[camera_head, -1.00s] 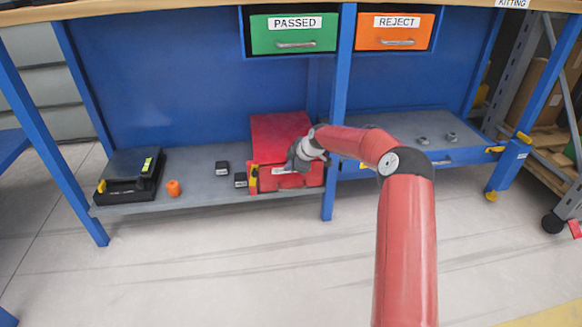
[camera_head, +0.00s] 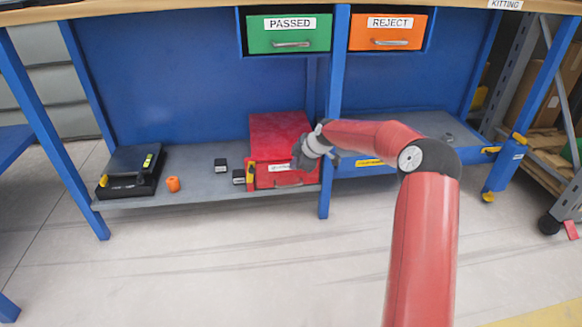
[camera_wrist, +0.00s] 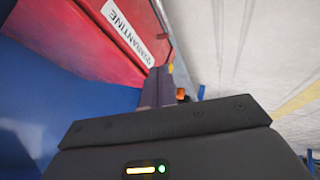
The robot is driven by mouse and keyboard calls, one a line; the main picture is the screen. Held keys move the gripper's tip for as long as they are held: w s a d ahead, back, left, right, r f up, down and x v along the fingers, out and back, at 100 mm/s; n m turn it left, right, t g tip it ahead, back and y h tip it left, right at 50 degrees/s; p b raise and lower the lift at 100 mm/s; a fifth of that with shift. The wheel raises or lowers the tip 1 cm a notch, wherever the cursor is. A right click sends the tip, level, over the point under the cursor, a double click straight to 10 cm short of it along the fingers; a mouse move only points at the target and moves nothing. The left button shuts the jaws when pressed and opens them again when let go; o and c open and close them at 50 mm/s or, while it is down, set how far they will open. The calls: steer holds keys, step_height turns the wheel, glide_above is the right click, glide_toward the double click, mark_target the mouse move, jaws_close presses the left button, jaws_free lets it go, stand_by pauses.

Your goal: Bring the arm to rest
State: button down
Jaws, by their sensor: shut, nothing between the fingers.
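My arm is a red jointed arm that rises from the lower right of the head view. My gripper (camera_head: 302,160) is in front of the red box (camera_head: 280,128) on the lower shelf. It is shut and empty. In the wrist view, the gripper's dark fingers (camera_wrist: 158,88) are together, beside the red box's front (camera_wrist: 120,25) with its white QUARANTINE label (camera_wrist: 128,32). The head view does not clearly show whether the gripper touches the box.
A blue post (camera_head: 326,190) stands just right of the box. Green PASSED (camera_head: 290,34) and orange REJECT (camera_head: 388,33) drawers hang above. The floor in front is clear.

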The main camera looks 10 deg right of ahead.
steer(key=s+a+r+m+g+h+p, duration=0.1)
steer(key=s+r+m+h+p, duration=0.5)
steer(key=s+r, duration=1.8)
steer(key=s+d+r+m+p, duration=0.1)
steer(key=s+m, duration=0.4)
steer(key=s, duration=0.7)
steer(key=s+d+r+m+y+p, duration=0.1)
steer(key=s+d+r+m+p, duration=0.1)
steer(key=s, duration=1)
steer(key=r+m+p, duration=0.1)
steer(key=m+p, duration=0.1)
steer(key=m, duration=0.1)
steer(key=shift+s+r+m+t+p, duration=0.25)
steer(key=shift+r+m+t+p, duration=0.05)
steer(key=shift+m+t+p, duration=0.1)
steer(key=shift+w, duration=0.15)
